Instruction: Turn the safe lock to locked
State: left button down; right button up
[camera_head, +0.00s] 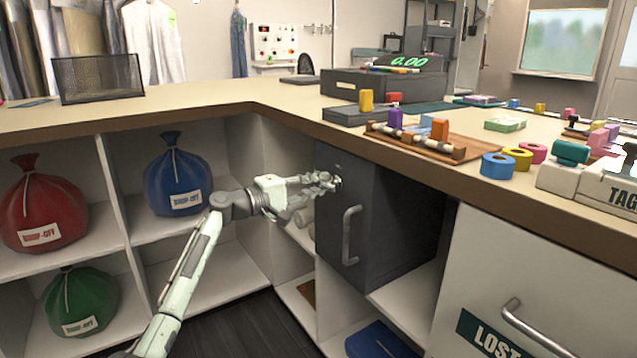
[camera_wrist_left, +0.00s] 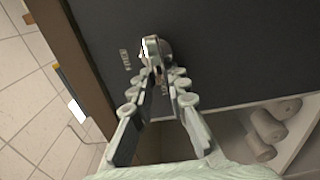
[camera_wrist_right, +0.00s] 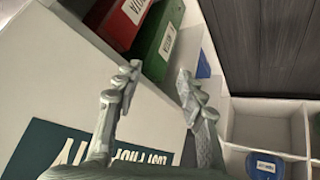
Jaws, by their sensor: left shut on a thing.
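The dark grey safe (camera_head: 335,222) sits under the counter, with its door closed against the body as far as I can see. A silver lock knob (camera_wrist_left: 152,48) is on the door's upper part. My left gripper (camera_head: 331,181) is at that knob, and in the left wrist view its fingers (camera_wrist_left: 158,76) are closed around the knob's lever. Small pale lettering (camera_wrist_left: 125,60) lies beside the knob, too small to read. A curved door handle (camera_head: 349,236) is below the knob. My right gripper (camera_wrist_right: 159,72) is open and empty, seen only in the right wrist view.
The wooden counter edge (camera_head: 290,112) runs just above the safe. A white drawer with a handle (camera_head: 540,330) is at right. Shelves at left hold red (camera_head: 42,212), blue (camera_head: 176,178) and green (camera_head: 77,305) bags. Pale rolls (camera_wrist_left: 266,127) lie beside the safe.

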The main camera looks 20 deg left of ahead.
pick_arm(q)
jog(key=c, duration=1.5)
grip_release()
jog(key=v, duration=1.2)
